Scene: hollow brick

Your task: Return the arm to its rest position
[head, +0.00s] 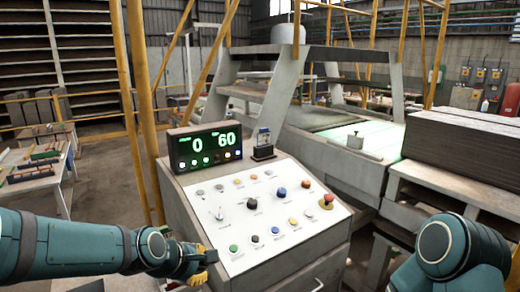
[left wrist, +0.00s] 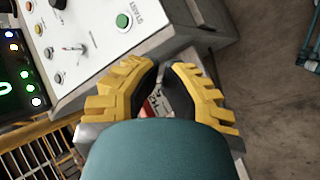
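My left arm (head: 70,248) reaches in from the left in the head view. Its left gripper (head: 211,257) is at the lower left corner of the control panel (head: 225,190), beside the green button (head: 233,249). In the left wrist view the two yellow fingers of the left gripper (left wrist: 162,68) come almost together at the tips, with nothing held between them. The green button (left wrist: 124,21) lies beyond the fingertips, apart from them. My right arm (head: 447,245) shows only as a rounded joint at the lower right; its gripper is out of view.
A display (head: 205,147) reading 0 and 60 stands on the console's back edge. A yellow post (head: 140,110) rises left of the console. Grey slabs (head: 465,150) are stacked at the right. A work table (head: 35,180) stands at the left, with bare floor between.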

